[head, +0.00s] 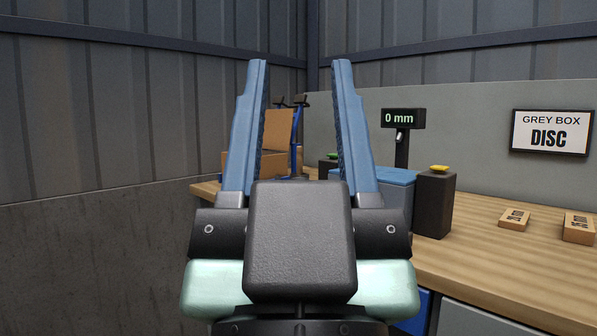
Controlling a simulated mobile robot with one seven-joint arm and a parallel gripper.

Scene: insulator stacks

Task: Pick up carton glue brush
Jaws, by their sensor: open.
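My gripper (300,66) is in the middle of the head view, its two blue fingers upright and spread wide. Nothing shows held between them. An open brown carton (279,130) stands on the bench behind the fingers, its flap raised. The left finger hides part of it. Blue upright parts with dark tops (297,122) stand just right of the carton, partly hidden. I cannot make out a glue brush for certain.
The wooden bench (480,250) runs along the grey panel at right. On it are a display reading 0 mm (403,118), a blue-topped box (388,177), a dark post with a yellow top (435,205) and two small labelled blocks (514,218) (579,228). A "GREY BOX DISC" sign (551,132) hangs behind.

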